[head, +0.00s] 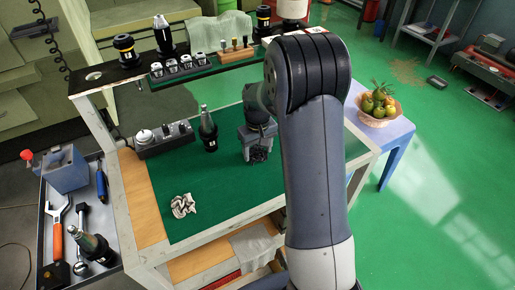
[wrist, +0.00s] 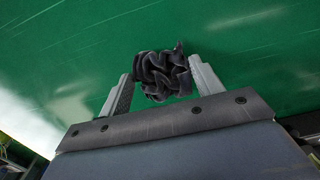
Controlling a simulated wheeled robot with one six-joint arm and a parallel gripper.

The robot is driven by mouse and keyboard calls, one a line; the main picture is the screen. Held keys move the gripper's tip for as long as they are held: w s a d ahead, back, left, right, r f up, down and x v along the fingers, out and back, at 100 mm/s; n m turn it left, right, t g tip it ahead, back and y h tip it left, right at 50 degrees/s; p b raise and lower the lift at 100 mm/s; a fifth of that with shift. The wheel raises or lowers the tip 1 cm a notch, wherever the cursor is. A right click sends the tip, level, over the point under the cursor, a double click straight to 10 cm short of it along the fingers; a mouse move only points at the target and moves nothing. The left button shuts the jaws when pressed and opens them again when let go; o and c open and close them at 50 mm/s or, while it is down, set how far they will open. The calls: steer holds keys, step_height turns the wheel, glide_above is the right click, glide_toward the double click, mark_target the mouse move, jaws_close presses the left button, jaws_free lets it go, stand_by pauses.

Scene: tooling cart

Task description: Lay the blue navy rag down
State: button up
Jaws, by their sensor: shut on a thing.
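My gripper (head: 257,148) points down above the right part of the green cart top (head: 232,190). It is shut on a crumpled dark rag, the navy rag (head: 259,155), which looks almost black. In the wrist view the bunched rag (wrist: 162,76) sits between the two grey fingers of my gripper (wrist: 160,82), with green surface behind it. I cannot tell whether the rag touches the mat. Part of the cart top's right side is hidden behind my arm.
A crumpled light rag (head: 183,205) lies at the mat's front left. A dark tool holder (head: 210,130) stands by a grey block of fittings (head: 165,139). A rear shelf holds more tooling. A fruit bowl (head: 378,108) stands on a side table. The mat's front middle is clear.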

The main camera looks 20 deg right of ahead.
steer(key=shift+f, duration=0.1)
steer(key=shift+f, duration=0.15)
steer(key=o, duration=0.9)
steer(key=shift+o, duration=0.2)
